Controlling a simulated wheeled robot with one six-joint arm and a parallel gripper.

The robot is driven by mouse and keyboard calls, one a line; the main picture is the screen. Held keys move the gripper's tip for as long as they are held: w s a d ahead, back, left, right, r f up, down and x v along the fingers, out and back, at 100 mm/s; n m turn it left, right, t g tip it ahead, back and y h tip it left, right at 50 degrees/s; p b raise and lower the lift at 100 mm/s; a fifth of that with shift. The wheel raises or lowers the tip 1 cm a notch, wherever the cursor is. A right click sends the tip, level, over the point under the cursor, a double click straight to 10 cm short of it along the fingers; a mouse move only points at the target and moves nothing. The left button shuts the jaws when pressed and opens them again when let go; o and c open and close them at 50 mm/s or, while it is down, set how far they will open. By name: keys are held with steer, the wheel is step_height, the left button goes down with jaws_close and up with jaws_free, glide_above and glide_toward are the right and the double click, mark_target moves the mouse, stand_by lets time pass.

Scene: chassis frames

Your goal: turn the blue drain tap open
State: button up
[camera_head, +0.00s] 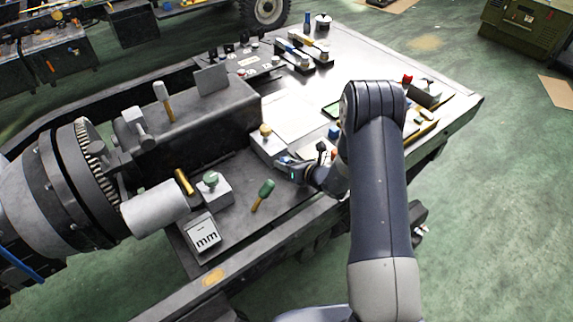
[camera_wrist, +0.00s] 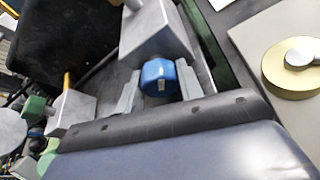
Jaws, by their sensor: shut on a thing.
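The blue drain tap (camera_wrist: 158,77) is a small round blue knob with a pale mark, on the front of a grey block (camera_wrist: 153,35) in the wrist view. My gripper (camera_wrist: 159,92) has one grey finger on either side of the tap and is shut on it. In the head view my gripper (camera_head: 287,168) is low over the bench, beside a grey block with a brass knob (camera_head: 265,130). The tap cannot be made out clearly there. How far the tap is turned cannot be told.
A brass disc with a grey knob (camera_wrist: 292,66) is close on the right in the wrist view. On the bench (camera_head: 235,235) are a green-handled tool (camera_head: 263,194), a green-knobbed block (camera_head: 212,188) and a hammer (camera_head: 164,101). A large cylindrical assembly stands at left.

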steer(key=shift+f+b, duration=0.15)
steer(key=shift+b, duration=0.2)
steer(key=n+h+b, duration=0.1)
steer(key=b, duration=0.3)
steer(key=shift+f+n+t+b, duration=0.2)
steer(key=shift+n+t+b, duration=0.2)
steer(key=n+h+b, duration=0.1)
steer(key=b, duration=0.4)
steer(key=shift+t+b, duration=0.3)
steer(key=shift+b, duration=0.05)
steer(key=n+b, duration=0.1)
steer(key=b, duration=0.4)
steer(key=shift+r+n+h, duration=0.15)
steer(key=shift+n+h, duration=0.25)
steer(key=shift+r+t+b, duration=0.2)
steer(key=shift+t+b, duration=0.1)
steer(key=shift+b, duration=0.5)
steer(key=o, duration=1)
steer(key=shift+s+r, duration=0.1)
steer(key=shift+s, duration=0.05)
steer(key=p+v, duration=0.1)
steer(key=v, duration=0.9)
steer(key=shift+s, duration=0.25)
